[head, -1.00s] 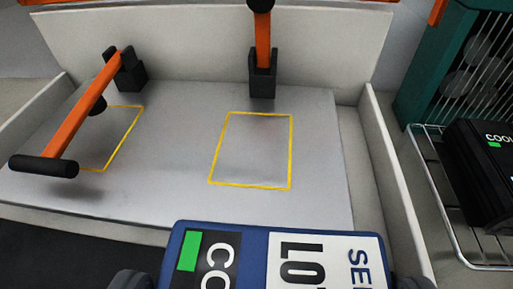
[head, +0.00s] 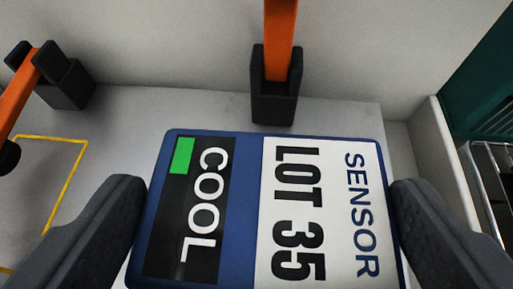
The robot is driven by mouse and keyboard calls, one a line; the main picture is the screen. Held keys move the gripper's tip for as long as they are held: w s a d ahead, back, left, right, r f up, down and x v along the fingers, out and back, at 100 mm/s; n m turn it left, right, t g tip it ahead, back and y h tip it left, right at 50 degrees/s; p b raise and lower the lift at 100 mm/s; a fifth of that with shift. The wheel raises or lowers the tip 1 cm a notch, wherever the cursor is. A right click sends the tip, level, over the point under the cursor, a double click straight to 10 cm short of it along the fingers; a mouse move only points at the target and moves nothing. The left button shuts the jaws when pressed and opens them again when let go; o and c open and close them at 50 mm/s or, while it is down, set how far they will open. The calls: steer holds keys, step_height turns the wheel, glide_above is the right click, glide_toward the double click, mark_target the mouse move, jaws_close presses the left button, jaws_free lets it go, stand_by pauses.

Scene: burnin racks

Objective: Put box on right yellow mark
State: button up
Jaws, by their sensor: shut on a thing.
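A blue box (head: 245,210) with a black COOL label, a green patch and a white SENSOR LOT 35 label fills the lower middle of the head view. My gripper (head: 265,215) is shut on it, with one dark finger against each side. The right yellow mark is hidden behind the box. The left yellow mark (head: 73,165) shows in part at the left edge. Whether the box touches the grey surface (head: 350,117) cannot be told.
An orange lever (head: 280,40) in a black bracket (head: 274,100) stands just beyond the box. Another orange lever (head: 14,100) with a black bracket (head: 65,85) is at the left. A pale side wall (head: 440,150) and a wire rack (head: 492,180) lie at the right.

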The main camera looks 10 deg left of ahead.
mark_target(264, 250)
steer(key=shift+w+a, duration=0.1)
steer(key=shift+w, duration=0.4)
steer(key=shift+f, duration=1.75)
steer(key=shift+f, duration=0.1)
steer(key=o, duration=1)
steer(key=shift+s, duration=0.15)
steer(key=v, duration=1.1)
steer(key=shift+s+r, duration=0.3)
steer(key=shift+s, duration=0.05)
